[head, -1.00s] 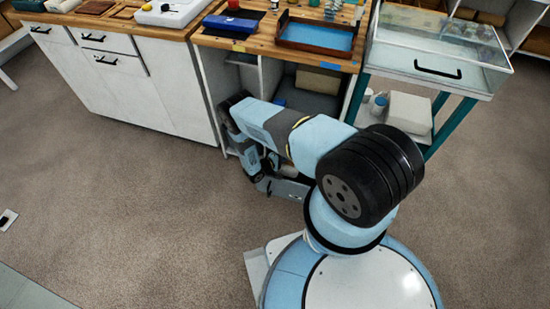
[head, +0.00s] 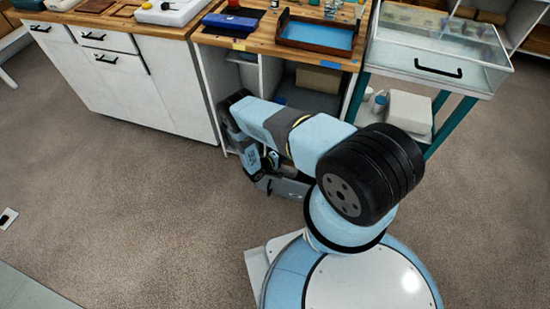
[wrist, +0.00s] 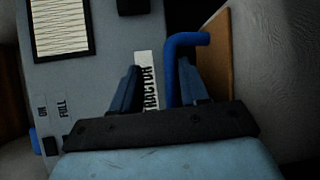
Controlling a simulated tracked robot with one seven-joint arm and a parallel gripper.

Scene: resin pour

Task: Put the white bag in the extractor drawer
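The grey extractor (wrist: 105,65) fills much of the wrist view, with a partly hidden label ending in "TRACTOR" (wrist: 148,85), a grille and "ON" and "FULL" markings. My gripper (wrist: 160,80) is in front of it, its two fingers apart. A bent blue bar or pipe (wrist: 184,40) shows between and beyond the fingers; I cannot tell if they touch it. In the head view my arm reaches down to the under-bench opening, beside a low grey drawer-like part (head: 290,188) with a dark handle. I cannot make out the white bag for certain.
A wooden bench (head: 262,45) holds a blue-lined tray (head: 320,37). White cabinets (head: 180,85) stand left. A clear-topped cart (head: 440,68) stands right, with a white boxy item (head: 408,112) on its lower shelf. A brown panel (wrist: 214,60) is close to the right finger. Open floor lies left and right.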

